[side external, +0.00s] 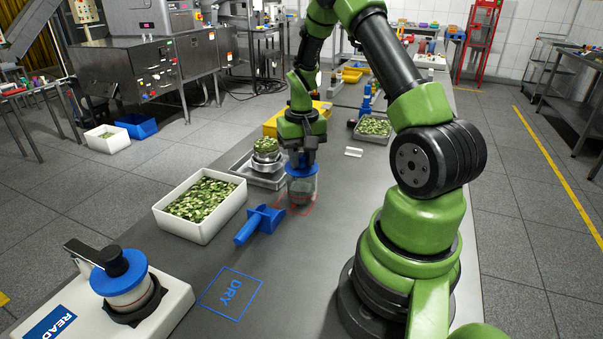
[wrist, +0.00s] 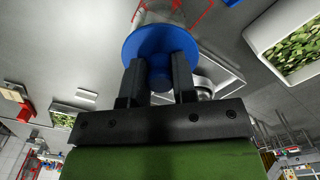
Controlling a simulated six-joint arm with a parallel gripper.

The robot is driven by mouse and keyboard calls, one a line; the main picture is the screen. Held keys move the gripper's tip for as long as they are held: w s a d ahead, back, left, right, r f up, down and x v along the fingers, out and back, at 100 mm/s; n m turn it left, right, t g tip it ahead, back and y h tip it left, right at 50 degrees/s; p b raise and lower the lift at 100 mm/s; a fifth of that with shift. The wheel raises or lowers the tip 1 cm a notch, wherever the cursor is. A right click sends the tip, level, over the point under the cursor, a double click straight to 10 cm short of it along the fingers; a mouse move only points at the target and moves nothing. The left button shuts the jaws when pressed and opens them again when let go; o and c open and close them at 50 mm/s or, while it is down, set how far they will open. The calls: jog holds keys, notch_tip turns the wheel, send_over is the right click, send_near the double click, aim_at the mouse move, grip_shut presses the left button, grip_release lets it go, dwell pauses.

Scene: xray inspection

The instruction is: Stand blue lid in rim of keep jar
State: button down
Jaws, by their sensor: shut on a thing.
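The blue lid (side external: 299,170) is a flat disc with a knob, held level at the mouth of a clear jar (side external: 301,190). The jar stands upright on a red outline on the grey table. My gripper (side external: 302,157) points down and is shut on the lid's knob. In the wrist view my gripper (wrist: 158,80) has one finger on each side of the knob, and the blue lid (wrist: 150,42) covers part of the clear jar (wrist: 166,14). Whether the lid touches the rim cannot be told.
A blue scoop (side external: 258,222) and a white bin of green pieces (side external: 160,207) lie left of the jar. A READ device (side external: 165,313) is at front left. The DRY square (side external: 231,293) is empty.

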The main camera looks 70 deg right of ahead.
jog(key=shift+f, duration=0.4)
dwell(0.6)
jog(key=c, duration=0.8)
grip_release()
jog(key=shift+c, duration=0.2)
